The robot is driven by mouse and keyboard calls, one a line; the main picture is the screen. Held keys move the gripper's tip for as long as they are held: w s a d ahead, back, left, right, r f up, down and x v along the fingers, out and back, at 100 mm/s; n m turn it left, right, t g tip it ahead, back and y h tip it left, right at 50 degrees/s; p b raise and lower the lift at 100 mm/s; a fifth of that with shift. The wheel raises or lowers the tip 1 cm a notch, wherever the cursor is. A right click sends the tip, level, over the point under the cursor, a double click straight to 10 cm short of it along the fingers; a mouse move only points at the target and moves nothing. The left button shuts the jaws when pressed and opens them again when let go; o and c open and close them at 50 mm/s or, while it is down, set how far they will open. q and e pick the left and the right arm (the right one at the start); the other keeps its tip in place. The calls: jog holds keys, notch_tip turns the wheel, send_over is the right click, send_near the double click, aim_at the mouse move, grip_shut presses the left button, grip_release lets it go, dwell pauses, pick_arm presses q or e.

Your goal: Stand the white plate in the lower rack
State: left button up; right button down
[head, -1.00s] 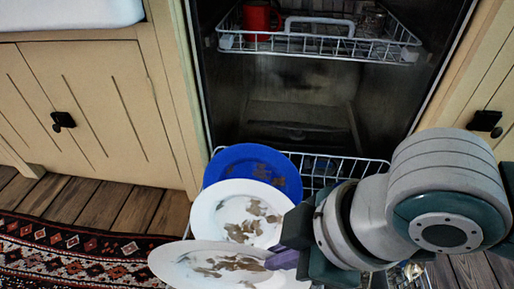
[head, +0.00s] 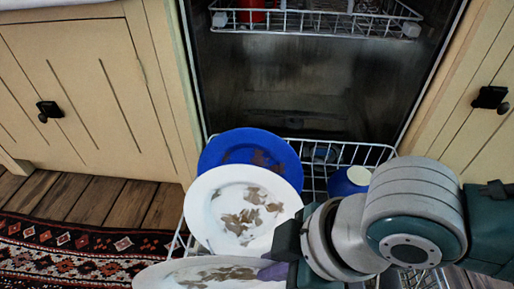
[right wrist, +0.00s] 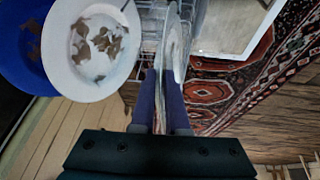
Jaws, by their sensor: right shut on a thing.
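The held white plate (head: 205,274), with brown food stains, is at the bottom of the head view, tilted and partly cut off. My right gripper (head: 273,271) is shut on its right edge. In the right wrist view this plate (right wrist: 174,45) is seen nearly edge-on between the purple fingers (right wrist: 160,100). A second stained white plate (head: 228,225) stands just behind it, in front of a blue plate (head: 235,146), at the left of the lower rack (head: 345,147). I cannot tell whether the held plate touches the rack. My left gripper is not in view.
A blue cup or bowl (head: 347,181) sits in the lower rack, right of the plates. The upper rack (head: 320,24) is above, with a red item (head: 252,12). Cabinets flank the dishwasher; a patterned rug (head: 75,250) lies at left.

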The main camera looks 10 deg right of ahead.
jog(key=c, duration=1.4)
grip_release()
jog(key=shift+w+d+r, duration=0.1)
jog(key=shift+d+r, duration=0.05)
jog(key=o, duration=0.3)
jog(key=shift+w+d, duration=0.15)
jog(key=shift+d, duration=0.35)
jog(key=shift+o, duration=1.3)
jog(key=shift+a, duration=0.2)
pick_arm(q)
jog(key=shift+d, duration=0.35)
pick_arm(e)
jog(key=shift+d, duration=0.1)
pick_arm(q)
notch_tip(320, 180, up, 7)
jog(key=p, duration=0.7)
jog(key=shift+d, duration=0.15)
pick_arm(e)
jog(key=v, duration=1)
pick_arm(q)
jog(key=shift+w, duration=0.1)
